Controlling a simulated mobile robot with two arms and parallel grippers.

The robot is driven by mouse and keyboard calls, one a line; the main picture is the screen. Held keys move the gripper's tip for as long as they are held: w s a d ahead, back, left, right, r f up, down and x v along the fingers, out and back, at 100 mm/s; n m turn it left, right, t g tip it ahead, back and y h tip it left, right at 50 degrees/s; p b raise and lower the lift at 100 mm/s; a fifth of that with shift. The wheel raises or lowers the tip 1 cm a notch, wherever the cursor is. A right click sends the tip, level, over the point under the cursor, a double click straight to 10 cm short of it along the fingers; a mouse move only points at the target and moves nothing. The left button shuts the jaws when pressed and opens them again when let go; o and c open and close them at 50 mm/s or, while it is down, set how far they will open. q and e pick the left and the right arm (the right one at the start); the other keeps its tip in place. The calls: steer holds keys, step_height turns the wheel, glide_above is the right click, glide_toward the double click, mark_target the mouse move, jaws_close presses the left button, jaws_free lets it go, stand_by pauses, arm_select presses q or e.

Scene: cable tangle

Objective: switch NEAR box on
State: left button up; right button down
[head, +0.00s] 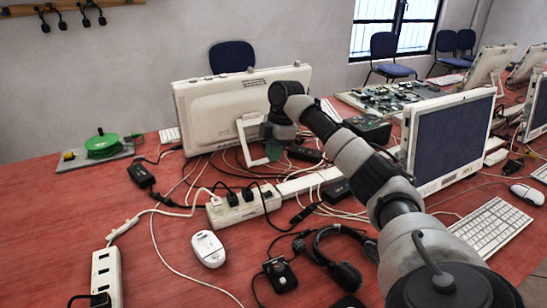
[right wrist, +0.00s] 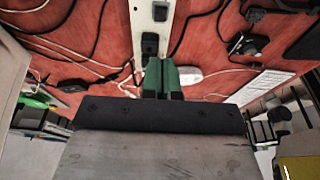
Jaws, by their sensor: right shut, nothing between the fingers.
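A long white socket box (head: 305,183) lies across the middle of the red table, with several black plugs (head: 240,195) in its left end. Another white socket box (head: 107,265) lies at the front left, nearer to me, with a black plug at its lower end. I cannot make out a switch's position on either. My right gripper (head: 273,150) points down behind the long box in the head view. In the right wrist view its green fingers (right wrist: 162,80) are shut and empty, overlapping the end of a white box (right wrist: 143,28). Contact cannot be told. My left gripper is not in view.
Many tangled cables surround the boxes. A white monitor (head: 220,105) stands behind my gripper, another monitor (head: 447,140) to the right. A white mouse (head: 208,249), headphones (head: 342,272) and a black adapter (head: 279,274) lie in front. The table's left side is mostly clear.

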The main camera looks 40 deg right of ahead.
mark_target(265, 194)
steer(key=x, duration=0.9)
steer(key=shift+s+d+f, duration=0.15)
steer(key=shift+d+f, duration=0.2)
steer(key=shift+f, duration=0.15)
steer(key=shift+d+f, duration=0.15)
steer(key=shift+f, duration=0.55)
steer(key=shift+s+d+f+y, duration=0.15)
steer(key=shift+f+y, duration=0.15)
steer(key=shift+y, duration=0.2)
steer(key=shift+a+r+p, duration=0.2)
steer(key=shift+a+p, duration=0.25)
steer(key=shift+a, duration=0.25)
steer(key=shift+w+a, duration=0.15)
steer(key=shift+w, duration=0.1)
